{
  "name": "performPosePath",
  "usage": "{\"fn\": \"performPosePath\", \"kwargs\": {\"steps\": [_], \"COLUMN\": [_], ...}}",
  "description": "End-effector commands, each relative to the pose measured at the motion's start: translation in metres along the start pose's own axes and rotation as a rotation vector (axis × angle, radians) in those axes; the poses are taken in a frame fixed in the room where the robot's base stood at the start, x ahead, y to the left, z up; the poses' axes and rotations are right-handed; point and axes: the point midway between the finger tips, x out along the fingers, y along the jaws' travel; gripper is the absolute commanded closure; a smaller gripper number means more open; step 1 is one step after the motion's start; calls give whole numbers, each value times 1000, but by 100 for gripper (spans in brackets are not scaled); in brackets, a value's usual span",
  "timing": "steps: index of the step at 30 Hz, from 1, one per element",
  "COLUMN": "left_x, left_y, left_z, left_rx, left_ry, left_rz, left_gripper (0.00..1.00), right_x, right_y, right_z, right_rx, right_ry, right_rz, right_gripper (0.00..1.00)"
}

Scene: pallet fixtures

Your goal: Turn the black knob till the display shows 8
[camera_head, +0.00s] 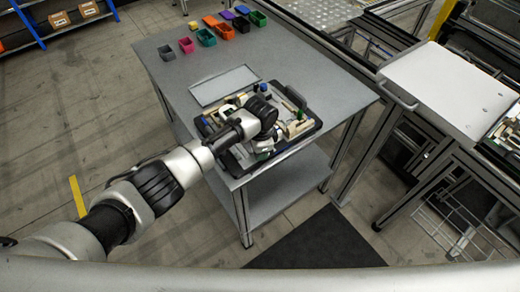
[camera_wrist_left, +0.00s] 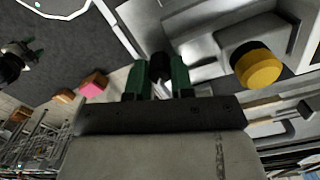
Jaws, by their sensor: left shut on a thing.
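The fixture board (camera_head: 311,131) is a dark-rimmed pallet with several fixtures, near the front of the grey table. My left arm reaches over it from the left and hides its middle in the head view. In the left wrist view my left gripper (camera_wrist_left: 159,76) has its two green fingers on either side of the black knob (camera_wrist_left: 160,64) and is shut on it. The knob is mostly hidden between the fingers. I cannot make out the display or any number on it. My right gripper is in neither view.
A yellow round button (camera_wrist_left: 258,66) on a grey block sits right of the fingers. Behind the board lies a flat grey tray (camera_head: 224,86). Several coloured bins, including a pink one (camera_head: 187,45), stand at the table's back. A white-topped bench (camera_head: 450,85) is to the right.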

Motion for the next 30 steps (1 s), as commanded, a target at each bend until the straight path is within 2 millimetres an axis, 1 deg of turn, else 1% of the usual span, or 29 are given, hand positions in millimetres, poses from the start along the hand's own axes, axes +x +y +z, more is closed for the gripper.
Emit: {"fn": "performPosePath", "kwargs": {"steps": [6, 12, 19, 30], "left_x": [-1, -1, -1, -2], "left_y": [0, -1, -1, -1], "left_z": [0, 0, 0, -1], "left_rx": [154, 247, 297, 305], "left_ry": [1, 2, 2, 3], "left_rz": [-2, -2, -3, -3], "left_gripper": [100, 100, 100, 100], "right_x": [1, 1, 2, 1], "right_y": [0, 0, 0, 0], "right_z": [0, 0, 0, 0], "right_rx": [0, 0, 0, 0], "right_ry": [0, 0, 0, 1], "right_rz": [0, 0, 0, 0], "right_gripper": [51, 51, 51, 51]}}
